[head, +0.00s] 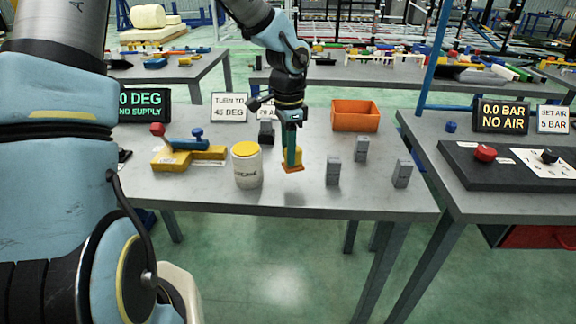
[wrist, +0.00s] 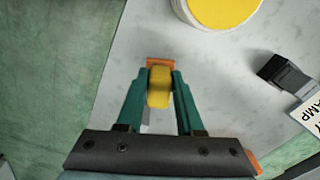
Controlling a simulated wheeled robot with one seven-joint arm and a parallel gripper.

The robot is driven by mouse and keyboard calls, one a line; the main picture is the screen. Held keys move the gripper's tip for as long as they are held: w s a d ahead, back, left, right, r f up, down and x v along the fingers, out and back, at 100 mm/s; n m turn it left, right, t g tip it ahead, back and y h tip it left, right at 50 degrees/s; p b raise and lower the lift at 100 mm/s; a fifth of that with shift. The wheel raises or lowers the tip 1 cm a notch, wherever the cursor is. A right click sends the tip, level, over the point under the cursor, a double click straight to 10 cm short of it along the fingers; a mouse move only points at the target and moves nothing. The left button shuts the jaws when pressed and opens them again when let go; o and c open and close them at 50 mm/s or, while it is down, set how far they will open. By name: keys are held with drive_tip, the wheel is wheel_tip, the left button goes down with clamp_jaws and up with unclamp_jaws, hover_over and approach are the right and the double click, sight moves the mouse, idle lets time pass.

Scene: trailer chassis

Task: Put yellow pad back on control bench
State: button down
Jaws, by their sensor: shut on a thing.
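My gripper (head: 291,160) is shut on the yellow pad (wrist: 159,88), which has an orange part at its end. The pad also shows in the head view (head: 297,156) between the fingers, low over the grey control bench (head: 225,196). I cannot tell whether the orange part touches the bench top. In the wrist view the green fingers (wrist: 158,92) grip the pad from both sides, near the bench's edge. A white canister (head: 247,170) with a yellow lid stands just left of the gripper.
An orange bin (head: 355,115) stands at the back. Several grey blocks (head: 333,171) stand to the right. A yellow and blue fixture (head: 185,156) with a red knob sits at the left. A black block (head: 266,133) is behind the canister. The bench's front right corner is clear.

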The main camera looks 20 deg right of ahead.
drive_tip(key=shift+f, duration=2.3)
drive_tip(key=shift+f, duration=0.15)
drive_tip(key=c, duration=0.5)
unclamp_jaws()
drive_tip(key=shift+c, duration=0.2)
wheel_tip(320, 180, up, 12)
drive_tip(key=shift+r+b, duration=0.15)
drive_tip(key=shift+b, duration=0.2)
drive_tip(key=s+a+f+n, duration=0.1)
drive_tip(key=s+a+n, duration=0.1)
drive_tip(key=a+n, duration=0.6)
drive_tip(key=s+a+f+n+t, duration=0.1)
drive_tip(key=a+n, duration=0.8)
drive_tip(key=a, duration=1.2)
drive_tip(key=shift+s+f+t, duration=0.3)
drive_tip(key=shift+s+f, duration=0.15)
drive_tip(key=shift+s, duration=0.1)
